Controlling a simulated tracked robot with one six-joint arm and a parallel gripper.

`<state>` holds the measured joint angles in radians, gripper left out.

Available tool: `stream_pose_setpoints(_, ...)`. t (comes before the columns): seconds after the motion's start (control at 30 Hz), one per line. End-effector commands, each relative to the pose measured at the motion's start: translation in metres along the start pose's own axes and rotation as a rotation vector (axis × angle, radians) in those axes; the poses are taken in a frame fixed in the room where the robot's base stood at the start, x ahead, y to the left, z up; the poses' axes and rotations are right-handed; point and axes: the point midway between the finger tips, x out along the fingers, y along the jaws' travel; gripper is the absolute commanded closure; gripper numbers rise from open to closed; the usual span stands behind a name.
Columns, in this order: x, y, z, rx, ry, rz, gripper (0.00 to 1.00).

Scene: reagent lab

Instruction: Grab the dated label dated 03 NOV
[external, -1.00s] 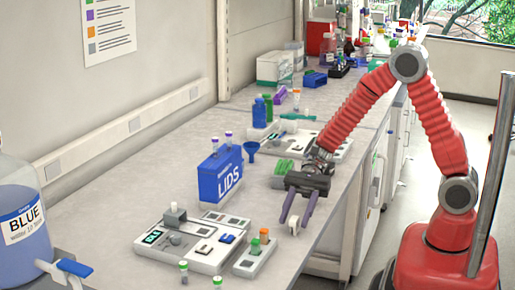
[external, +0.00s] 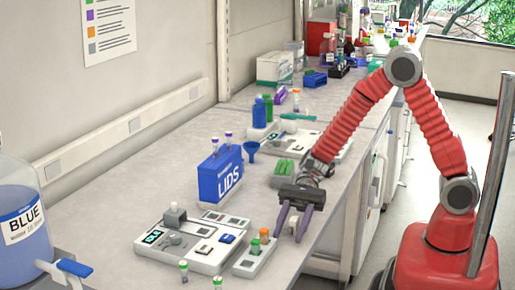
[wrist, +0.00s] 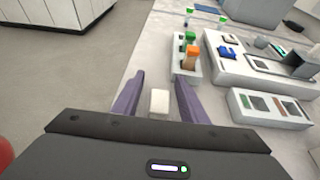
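My gripper (external: 288,238) is low over the front edge of the bench, pointing down, with its two purple fingers apart. In the wrist view, a small white piece (wrist: 159,103) lies between the open fingers (wrist: 160,79), with a gap on either side. It may be the dated label, but no date or writing is readable on it.
A small rack (external: 255,258) with green-capped and orange-capped vials stands just left of my gripper. A white device panel (external: 205,262) and a blue LIDS box (external: 220,175) are farther left. The bench edge drops to open floor on the right.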

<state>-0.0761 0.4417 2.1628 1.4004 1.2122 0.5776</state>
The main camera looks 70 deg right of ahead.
Motion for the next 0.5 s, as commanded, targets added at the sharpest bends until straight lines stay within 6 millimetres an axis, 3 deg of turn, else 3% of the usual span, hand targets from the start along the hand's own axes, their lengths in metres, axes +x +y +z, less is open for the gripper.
stream_pose_setpoints(0.37, -0.0005, 0.0000, 0.0000, 0.000, 0.000, 0.000, 0.61)
stream_pose_setpoints(0.5, -0.0005, -0.0001, 0.0000, 0.000, 0.000, 0.000, 0.70)
